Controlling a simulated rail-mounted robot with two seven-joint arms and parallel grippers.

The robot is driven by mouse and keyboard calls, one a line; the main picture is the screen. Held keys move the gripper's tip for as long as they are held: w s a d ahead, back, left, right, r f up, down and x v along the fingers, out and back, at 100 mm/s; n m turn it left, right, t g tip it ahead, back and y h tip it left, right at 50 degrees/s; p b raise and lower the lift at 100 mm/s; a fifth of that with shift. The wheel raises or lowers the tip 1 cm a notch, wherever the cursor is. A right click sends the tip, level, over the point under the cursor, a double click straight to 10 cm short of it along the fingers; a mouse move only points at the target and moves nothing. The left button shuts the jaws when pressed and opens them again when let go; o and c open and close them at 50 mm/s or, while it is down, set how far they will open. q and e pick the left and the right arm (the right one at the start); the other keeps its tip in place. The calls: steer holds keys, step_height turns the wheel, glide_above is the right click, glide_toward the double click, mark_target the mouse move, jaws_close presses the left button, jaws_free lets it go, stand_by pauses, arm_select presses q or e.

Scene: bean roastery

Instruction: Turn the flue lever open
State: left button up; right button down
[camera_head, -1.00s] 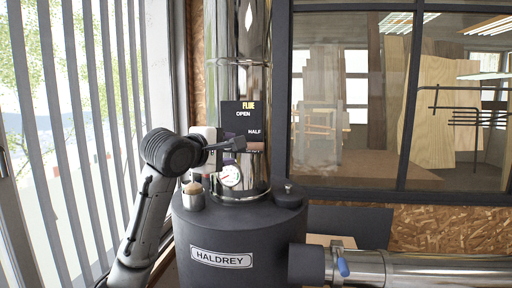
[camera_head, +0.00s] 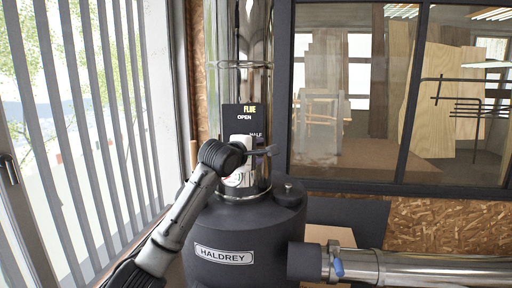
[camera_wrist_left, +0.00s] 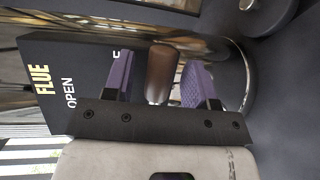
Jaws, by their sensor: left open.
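The black flue plate (camera_head: 240,112) with FLUE, OPEN and HALF lettering is fixed to the shiny flue pipe (camera_head: 238,60) above the stove. My left gripper (camera_head: 265,151) is in front of the plate's lower part. In the left wrist view the left gripper (camera_wrist_left: 157,78) is open, its purple-padded fingers on either side of a brown rounded handle (camera_wrist_left: 162,70), which looks like the flue lever's grip. A gap shows on the handle's left; its right side is close to the other finger, and I cannot tell if they touch. The head view hides the lever. My right gripper is not in view.
The dark stove body (camera_head: 245,225) with its HALDREY label (camera_head: 223,256) stands below. A small knob (camera_head: 287,187) is on its top. Slatted blinds (camera_head: 90,120) are at left, a window at right.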

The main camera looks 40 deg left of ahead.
arm_select(q)
steer(key=shift+w, duration=0.1)
steer(key=shift+c, duration=0.2)
jaws_close()
stand_by(0.4)
